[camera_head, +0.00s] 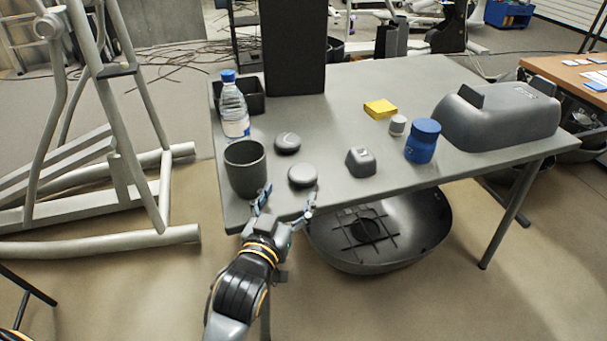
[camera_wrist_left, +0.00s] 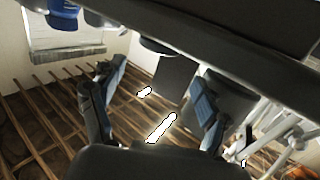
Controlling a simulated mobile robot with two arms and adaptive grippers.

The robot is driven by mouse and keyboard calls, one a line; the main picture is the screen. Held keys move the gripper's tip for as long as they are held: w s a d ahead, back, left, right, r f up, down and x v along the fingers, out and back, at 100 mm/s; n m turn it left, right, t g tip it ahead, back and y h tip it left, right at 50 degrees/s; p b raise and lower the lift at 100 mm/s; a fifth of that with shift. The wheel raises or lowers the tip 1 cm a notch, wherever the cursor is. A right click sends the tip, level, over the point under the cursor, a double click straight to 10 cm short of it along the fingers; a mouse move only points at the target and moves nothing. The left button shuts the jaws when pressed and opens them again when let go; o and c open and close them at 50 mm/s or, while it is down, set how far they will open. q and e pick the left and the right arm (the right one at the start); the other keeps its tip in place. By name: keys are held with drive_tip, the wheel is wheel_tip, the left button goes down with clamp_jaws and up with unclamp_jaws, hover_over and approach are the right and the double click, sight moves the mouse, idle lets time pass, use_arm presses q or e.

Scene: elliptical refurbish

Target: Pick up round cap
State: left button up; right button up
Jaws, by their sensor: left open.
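Two dark grey round caps lie flat on the grey table (camera_head: 335,100). The nearer round cap (camera_head: 302,175) is close to the front edge, and the farther round cap (camera_head: 287,142) lies behind it. My left gripper (camera_head: 285,194) is open and empty at the front edge, just short of the nearer cap; I see no contact. In the left wrist view, which looks upside down, the open fingers of my left gripper (camera_wrist_left: 158,75) spread on both sides. A dark rounded shape (camera_wrist_left: 158,46) between them appears to be a cap. My right gripper is out of view.
A dark cup (camera_head: 246,170) stands just left of the caps, with a water bottle (camera_head: 234,108) behind it. A small grey block (camera_head: 360,162), blue jar (camera_head: 422,141) and yellow box (camera_head: 380,109) stand to the right. A dark basin (camera_head: 420,235) is below the front edge.

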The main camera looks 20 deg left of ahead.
sight(303, 172)
use_arm(q)
drive_tip(key=w, duration=0.3)
drive_tip(key=shift+w+f, duration=0.2)
drive_tip(key=shift+f, duration=0.1)
drive_tip(key=shift+w+b, duration=0.3)
drive_tip(key=shift+w, duration=0.45)
drive_tip(key=w, duration=0.1)
drive_tip(key=w+b, duration=0.1)
drive_tip(key=w, duration=0.1)
drive_tip(key=shift+w+d+f, duration=0.1)
drive_tip(key=shift+w+f, duration=0.1)
drive_tip(key=shift+w, duration=0.55)
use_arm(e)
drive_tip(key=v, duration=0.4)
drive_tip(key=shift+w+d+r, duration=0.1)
use_arm(q)
drive_tip(key=c, duration=0.8)
